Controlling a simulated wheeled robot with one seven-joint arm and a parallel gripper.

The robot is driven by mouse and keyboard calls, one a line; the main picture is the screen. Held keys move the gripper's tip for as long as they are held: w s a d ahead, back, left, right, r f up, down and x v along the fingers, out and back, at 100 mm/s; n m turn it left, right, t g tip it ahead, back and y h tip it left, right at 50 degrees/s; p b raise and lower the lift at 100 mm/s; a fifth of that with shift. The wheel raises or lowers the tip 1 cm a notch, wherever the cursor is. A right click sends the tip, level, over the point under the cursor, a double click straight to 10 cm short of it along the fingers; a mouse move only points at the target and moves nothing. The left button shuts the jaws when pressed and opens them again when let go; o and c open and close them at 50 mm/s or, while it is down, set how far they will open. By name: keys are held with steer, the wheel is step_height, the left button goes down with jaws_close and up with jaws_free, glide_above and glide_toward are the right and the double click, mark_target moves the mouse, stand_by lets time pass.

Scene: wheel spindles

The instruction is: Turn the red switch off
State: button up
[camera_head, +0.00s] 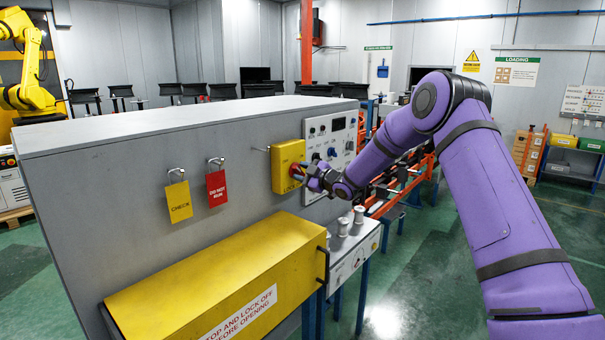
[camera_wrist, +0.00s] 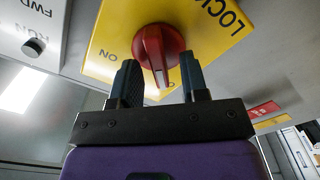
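The red switch (camera_wrist: 158,46) is a round rotary knob with a raised grip and a white pointer line. It sits on a yellow lockout box (camera_head: 284,163) on the side of the grey cabinet. In the wrist view the pointer aims down the picture, towards my gripper, and an upside-down "ON" label is left of the knob. My gripper (camera_wrist: 160,66) is open, with one dark finger on each side of the knob's lower part. Gaps show between the fingers and the grip. In the head view my gripper (camera_head: 314,177) is at the box and hides most of the red switch (camera_head: 297,171).
A white control panel (camera_head: 331,140) with knobs is right of the box. Yellow (camera_head: 179,202) and red (camera_head: 216,187) tags hang on the cabinet (camera_head: 110,200). A yellow cover (camera_head: 220,280) juts out below. White spindles (camera_head: 343,226) stand on a ledge under my gripper.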

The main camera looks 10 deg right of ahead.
steer(key=v, duration=1.1)
stand_by(0.3)
steer(key=shift+r, duration=0.1)
